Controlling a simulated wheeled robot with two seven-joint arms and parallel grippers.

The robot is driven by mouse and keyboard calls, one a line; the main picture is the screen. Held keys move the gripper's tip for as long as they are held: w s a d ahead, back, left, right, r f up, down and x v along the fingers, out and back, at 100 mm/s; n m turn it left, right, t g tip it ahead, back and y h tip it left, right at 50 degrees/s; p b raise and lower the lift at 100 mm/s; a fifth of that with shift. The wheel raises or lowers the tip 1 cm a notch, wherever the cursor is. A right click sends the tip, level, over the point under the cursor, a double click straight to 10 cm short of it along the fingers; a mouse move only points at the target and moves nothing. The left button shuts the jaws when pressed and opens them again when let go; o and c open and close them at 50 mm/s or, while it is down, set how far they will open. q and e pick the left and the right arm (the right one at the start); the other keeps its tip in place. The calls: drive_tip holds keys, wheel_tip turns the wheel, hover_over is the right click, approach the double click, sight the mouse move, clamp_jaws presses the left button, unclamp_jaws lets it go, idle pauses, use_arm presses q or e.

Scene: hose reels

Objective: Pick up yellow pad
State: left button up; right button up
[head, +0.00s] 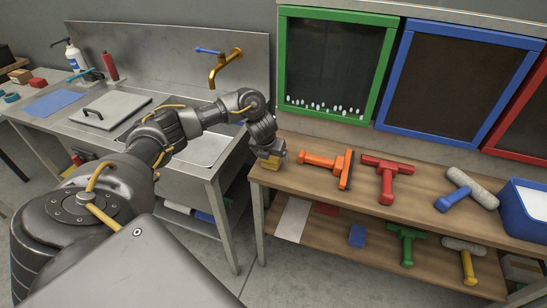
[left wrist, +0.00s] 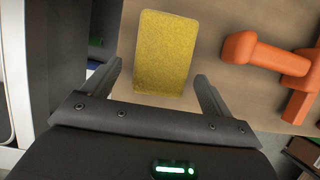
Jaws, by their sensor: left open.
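The yellow pad (left wrist: 164,55) lies flat on the wooden bench top in the left wrist view, a rounded rectangle with a speckled surface. In the head view the pad (head: 272,161) shows as a small yellow patch at the bench's left end, partly hidden by my gripper. My left gripper (head: 268,150) is above the pad, at its near side. In the left wrist view the fingers of my left gripper (left wrist: 158,85) are spread apart, one on each side of the pad's near end, with nothing held. Whether they touch it cannot be told. My right gripper is not in view.
An orange squeegee (head: 325,162) lies just right of the pad; a red one (head: 387,176), a blue-handled roller (head: 466,189) and a blue bin (head: 526,217) are further right. A steel sink unit (head: 187,190) stands left of the wooden bench (head: 420,206), across a gap.

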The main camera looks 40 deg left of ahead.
use_arm(q)
drive_tip(key=shift+x, duration=1.2)
drive_tip(key=c, duration=1.1)
drive_tip(key=shift+o, duration=0.2)
drive_tip(key=shift+r, duration=0.1)
drive_tip(key=shift+r+b, duration=0.3)
drive_tip(key=shift+r, duration=0.2)
drive_tip(key=v, duration=0.4)
drive_tip(key=shift+d+r, duration=0.15)
drive_tip(key=shift+r, duration=0.05)
drive_tip(key=s+d+r+p, duration=0.5)
drive_tip(key=s+r+p, duration=0.1)
drive_tip(key=s, duration=0.5)
drive_tip(key=shift+r, duration=0.9)
drive_tip(key=shift+s+d, duration=0.1)
